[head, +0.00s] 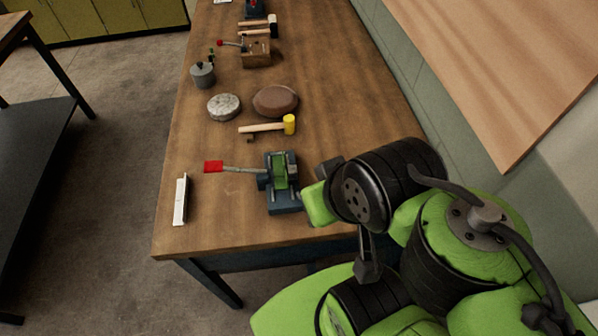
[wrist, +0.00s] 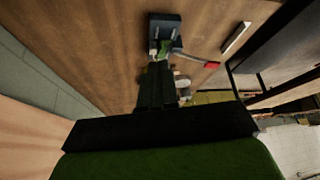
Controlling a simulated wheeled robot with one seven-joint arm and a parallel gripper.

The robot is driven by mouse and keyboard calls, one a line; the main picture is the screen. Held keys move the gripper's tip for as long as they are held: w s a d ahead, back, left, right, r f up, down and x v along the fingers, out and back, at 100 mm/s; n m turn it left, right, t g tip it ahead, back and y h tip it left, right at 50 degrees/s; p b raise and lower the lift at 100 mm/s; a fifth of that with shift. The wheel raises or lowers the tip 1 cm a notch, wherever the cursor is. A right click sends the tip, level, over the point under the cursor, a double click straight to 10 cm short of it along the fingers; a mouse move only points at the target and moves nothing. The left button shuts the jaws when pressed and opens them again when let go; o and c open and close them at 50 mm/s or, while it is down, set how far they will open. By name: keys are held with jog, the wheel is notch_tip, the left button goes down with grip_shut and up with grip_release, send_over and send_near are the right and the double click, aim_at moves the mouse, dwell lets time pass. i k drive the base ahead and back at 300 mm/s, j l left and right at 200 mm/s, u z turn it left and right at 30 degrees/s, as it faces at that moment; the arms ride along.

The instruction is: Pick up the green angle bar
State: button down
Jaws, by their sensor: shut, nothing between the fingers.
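The green angle bar (head: 280,170) sits in a dark blue-grey bench tool (head: 284,199) with a red-ended lever (head: 214,167), near the front end of the wooden bench. In the wrist view, a green piece (wrist: 164,46) shows in the same tool (wrist: 163,22), just beyond my fingertips. My gripper (wrist: 155,68) is shut and empty, its dark fingers pointing toward the tool. They partly cover the tool's near side, so I cannot tell whether they touch the bar. In the head view my arm is right of the tool, and my fingers cannot be made out.
A white bar (head: 181,199) lies near the bench's left edge. A yellow-headed mallet (head: 268,126), a brown pad (head: 275,100), a grey round block (head: 223,107) and a grey pot (head: 202,75) stand farther back. A wall runs along the right. Bare bench (head: 225,215) lies left of the tool.

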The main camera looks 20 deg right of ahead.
aim_at(278, 162)
jog(key=k+j, duration=0.1)
jog(key=j, duration=1.2)
jog(key=k, duration=0.05)
